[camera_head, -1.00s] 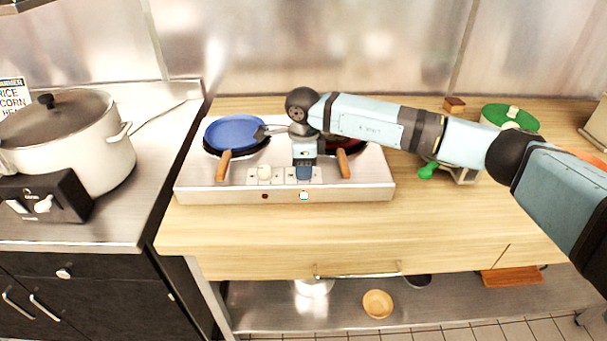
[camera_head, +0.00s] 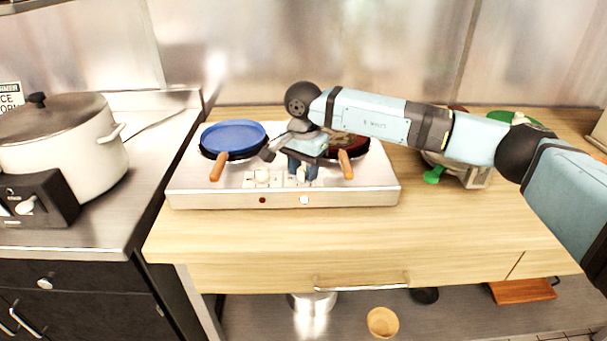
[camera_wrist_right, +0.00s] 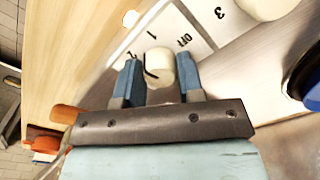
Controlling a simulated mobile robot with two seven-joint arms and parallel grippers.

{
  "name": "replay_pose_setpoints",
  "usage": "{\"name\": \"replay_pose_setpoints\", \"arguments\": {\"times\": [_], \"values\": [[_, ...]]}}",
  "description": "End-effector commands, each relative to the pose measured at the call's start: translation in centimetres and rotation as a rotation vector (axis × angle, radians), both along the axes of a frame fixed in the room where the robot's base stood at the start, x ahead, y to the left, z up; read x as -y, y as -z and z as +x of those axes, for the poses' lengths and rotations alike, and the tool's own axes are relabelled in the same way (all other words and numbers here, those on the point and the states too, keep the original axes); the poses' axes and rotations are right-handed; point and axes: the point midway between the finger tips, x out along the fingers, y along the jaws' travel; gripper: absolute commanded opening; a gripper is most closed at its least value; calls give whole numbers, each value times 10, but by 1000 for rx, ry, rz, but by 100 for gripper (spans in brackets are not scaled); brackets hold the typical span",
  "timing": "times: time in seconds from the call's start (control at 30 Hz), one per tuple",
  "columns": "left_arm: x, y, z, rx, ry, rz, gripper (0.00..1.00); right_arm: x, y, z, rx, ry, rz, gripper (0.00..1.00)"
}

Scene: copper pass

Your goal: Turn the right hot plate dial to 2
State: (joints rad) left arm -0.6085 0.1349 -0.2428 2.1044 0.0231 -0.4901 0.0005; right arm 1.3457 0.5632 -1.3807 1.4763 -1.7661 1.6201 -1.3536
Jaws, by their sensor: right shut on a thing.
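The right hot plate dial (camera_wrist_right: 160,66) is a cream knob with a dark mark on its left side in the right wrist view. The printed labels OFF, 1 and a partly hidden 2 lie around it; I cannot tell exactly which one the mark meets. My right gripper (camera_wrist_right: 159,80) has its blue fingers shut on the dial, one on each side. In the head view the right gripper (camera_head: 302,172) reaches down to the front panel of the hot plate (camera_head: 350,197) and hides most of this dial. My left gripper is not in view.
The left dial (camera_head: 262,177) is free. A blue pan (camera_head: 233,136) and a dark red pan (camera_head: 350,143) sit on the burners, handles toward the front. A large pot (camera_head: 60,140) stands at left. The wooden counter in front (camera_head: 280,235) is clear.

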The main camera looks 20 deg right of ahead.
Motion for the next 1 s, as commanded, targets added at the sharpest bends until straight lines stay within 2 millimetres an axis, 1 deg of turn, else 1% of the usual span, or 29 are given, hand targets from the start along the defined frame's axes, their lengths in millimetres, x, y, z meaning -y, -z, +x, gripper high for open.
{"name": "replay_pose_setpoints", "arguments": {"times": [0.2, 0.4, 0.6, 1.0], "values": [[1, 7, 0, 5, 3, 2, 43, 0, 0, 1, 3, -166, 1, 12], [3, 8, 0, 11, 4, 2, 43, 0, 0, 0, 2, -275, 1, 12], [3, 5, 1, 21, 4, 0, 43, 0, -1, 0, 2, -335, 1, 12], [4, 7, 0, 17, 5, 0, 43, 0, -1, 0, 2, -357, 1, 12]]}}
